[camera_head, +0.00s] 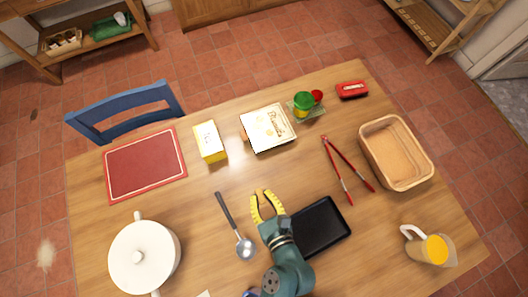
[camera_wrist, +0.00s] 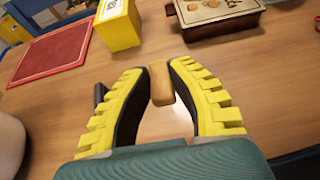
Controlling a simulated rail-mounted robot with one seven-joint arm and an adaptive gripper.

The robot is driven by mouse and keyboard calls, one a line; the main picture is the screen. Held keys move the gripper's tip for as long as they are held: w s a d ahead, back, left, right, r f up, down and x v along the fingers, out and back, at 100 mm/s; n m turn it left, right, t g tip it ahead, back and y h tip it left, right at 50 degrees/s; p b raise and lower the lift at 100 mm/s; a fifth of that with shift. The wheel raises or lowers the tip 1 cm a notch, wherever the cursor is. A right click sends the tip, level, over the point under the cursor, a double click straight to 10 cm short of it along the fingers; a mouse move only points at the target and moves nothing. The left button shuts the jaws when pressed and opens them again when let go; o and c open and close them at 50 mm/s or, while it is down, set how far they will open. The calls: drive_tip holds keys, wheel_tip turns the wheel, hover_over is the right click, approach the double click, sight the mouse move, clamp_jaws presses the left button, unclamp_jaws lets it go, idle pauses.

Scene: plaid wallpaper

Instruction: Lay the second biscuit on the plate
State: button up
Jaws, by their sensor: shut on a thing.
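My gripper (camera_head: 264,205) is over the middle of the table, between the ladle and the black tray. In the wrist view my gripper (camera_wrist: 160,75) is shut on a small golden-brown biscuit (camera_wrist: 160,85), held between the fingertips. The biscuit cannot be made out in the head view. I see no clear plate in either view. A pale patch shows between the fingers below the biscuit, and I cannot tell whether it is a plate or glare. A cream tin with printed biscuits (camera_head: 268,128) lies beyond the gripper; it also shows in the wrist view (camera_wrist: 215,12).
A ladle (camera_head: 245,249) and white pot (camera_head: 135,265) are left; a black tray (camera_head: 318,227) is close right. Red tongs (camera_head: 348,170), a basket (camera_head: 368,160) and a juice jug (camera_head: 430,248) are farther right. A yellow box (camera_head: 210,142) and red mat (camera_head: 145,165) are back left.

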wheel_tip(320, 180, down, 9)
drive_tip(key=b, duration=0.4)
drive_tip(key=shift+f, duration=0.2)
drive_tip(key=shift+f, duration=0.15)
drive_tip(key=o, duration=0.8)
drive_tip(key=shift+c, duration=0.2)
